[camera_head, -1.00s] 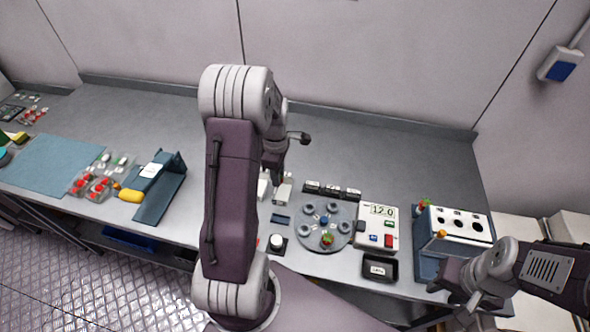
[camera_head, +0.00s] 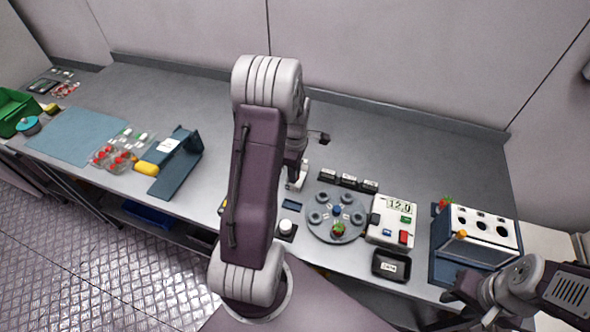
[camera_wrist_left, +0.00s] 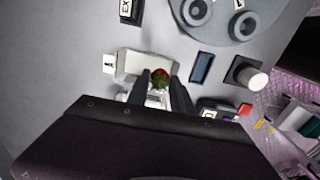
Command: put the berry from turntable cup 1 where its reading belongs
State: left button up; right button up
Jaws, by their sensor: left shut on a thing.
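My left gripper (camera_head: 296,184) is near the bench, left of the grey turntable (camera_head: 352,236). In the left wrist view its fingers (camera_wrist_left: 162,88) are shut on a red berry with some green (camera_wrist_left: 160,76), just over or at a pale block (camera_wrist_left: 132,64); I cannot tell if they touch. A meter (camera_head: 380,231) right of the turntable reads 12.0. My right gripper (camera_head: 462,298) is at the lower right, and its jaws are unclear.
Black labelled blocks (camera_head: 348,181) stand behind the turntable. A black labelled tray (camera_head: 391,277) lies in front of the meter. A white holed rack (camera_head: 470,249) stands at right. A blue stand (camera_head: 176,175), berry packs and a green crate (camera_head: 14,106) are at left.

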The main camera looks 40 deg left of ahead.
pick_arm(q)
jog(key=shift+a, duration=0.15)
jog(key=o, duration=0.7)
jog(key=shift+o, duration=0.2)
jog(key=shift+r, duration=0.15)
notch_tip(320, 180, up, 6)
jog(key=p, duration=0.5)
jog(key=shift+p, duration=0.35)
